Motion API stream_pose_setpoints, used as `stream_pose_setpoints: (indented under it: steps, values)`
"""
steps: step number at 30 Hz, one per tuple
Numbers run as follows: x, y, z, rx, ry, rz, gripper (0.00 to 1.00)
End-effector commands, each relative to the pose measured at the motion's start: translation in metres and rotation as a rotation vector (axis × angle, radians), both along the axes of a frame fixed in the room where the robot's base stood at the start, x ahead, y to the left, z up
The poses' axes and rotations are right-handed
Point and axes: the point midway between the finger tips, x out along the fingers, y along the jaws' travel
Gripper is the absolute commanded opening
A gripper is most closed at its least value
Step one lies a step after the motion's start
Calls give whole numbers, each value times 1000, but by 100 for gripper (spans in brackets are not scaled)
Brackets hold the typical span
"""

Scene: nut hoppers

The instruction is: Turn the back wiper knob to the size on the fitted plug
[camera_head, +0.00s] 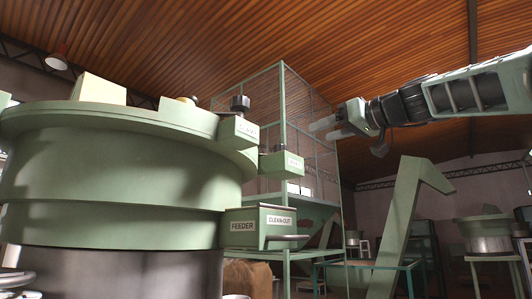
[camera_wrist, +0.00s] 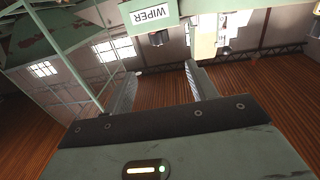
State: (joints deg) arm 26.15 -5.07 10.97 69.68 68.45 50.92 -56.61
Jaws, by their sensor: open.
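My gripper (camera_head: 326,129) is held in the air to the right of the green feeder bowl (camera_head: 110,180), its fingers pointing left. It is open and empty; both fingers also show apart in the wrist view (camera_wrist: 161,78). A dark knob (camera_head: 240,103) stands on a green block at the bowl's right rim, and another dark knob (camera_head: 188,99) sits farther left. The wrist view, upside down, shows a green plate labelled WIPER (camera_wrist: 151,15) with a dark knob (camera_wrist: 158,39) by it, beyond the fingertips and apart from them. I cannot read any knob setting or plug size.
A green box marked FEEDER and CLEAN-OUT (camera_head: 276,232) juts from the bowl's lower right. A mesh cage (camera_head: 300,110) stands behind. A slanted green chute (camera_head: 402,215) and another bowl feeder (camera_head: 487,232) stand to the right. The air between gripper and bowl rim looks clear.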

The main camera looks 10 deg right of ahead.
Motion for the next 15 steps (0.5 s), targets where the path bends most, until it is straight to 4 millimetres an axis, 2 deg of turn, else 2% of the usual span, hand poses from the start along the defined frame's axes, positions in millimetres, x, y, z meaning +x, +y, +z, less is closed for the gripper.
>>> stream_pose_setpoints:
  steps: [5, 15]
  values:
    - [15, 9, 4, 2, 1, 3, 57]
    - [74, 45, 6, 3, 4, 4, 57]
